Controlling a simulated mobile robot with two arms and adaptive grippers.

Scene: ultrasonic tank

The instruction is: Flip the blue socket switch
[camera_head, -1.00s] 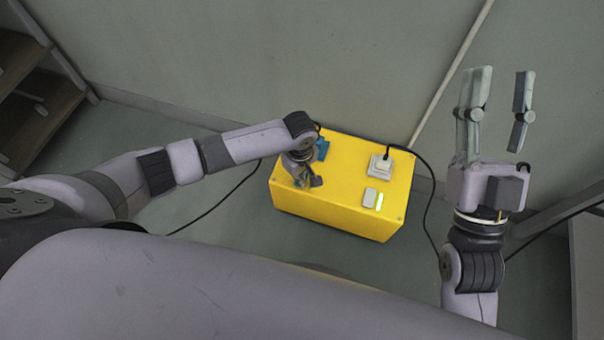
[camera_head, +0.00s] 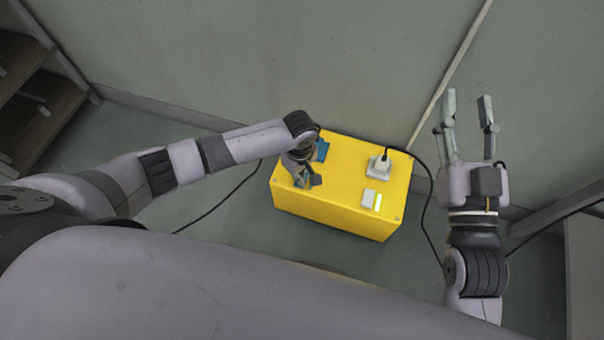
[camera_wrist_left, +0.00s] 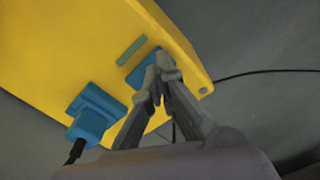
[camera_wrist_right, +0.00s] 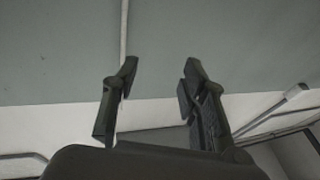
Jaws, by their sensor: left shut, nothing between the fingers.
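A yellow box (camera_head: 335,203) stands on the floor. In the left wrist view, the blue switch (camera_wrist_left: 142,70) sits on its top near one edge, beside a dull, unlit indicator strip (camera_wrist_left: 131,49). The blue socket with a blue plug (camera_wrist_left: 95,112) is on the same face; it also shows in the head view (camera_head: 321,150). My left gripper (camera_wrist_left: 160,66) is shut and empty, its tips over or at the switch and hiding part of it. Contact cannot be told. In the head view my left gripper (camera_head: 307,180) hides the switch. My right gripper (camera_head: 467,100) is open and empty.
A white socket with a white plug (camera_head: 379,165) and a white switch (camera_head: 369,197) with a lit green strip (camera_head: 378,202) are on the box top. Black cables run from both sides. A shelf (camera_head: 40,105) stands at the left; the wall is behind.

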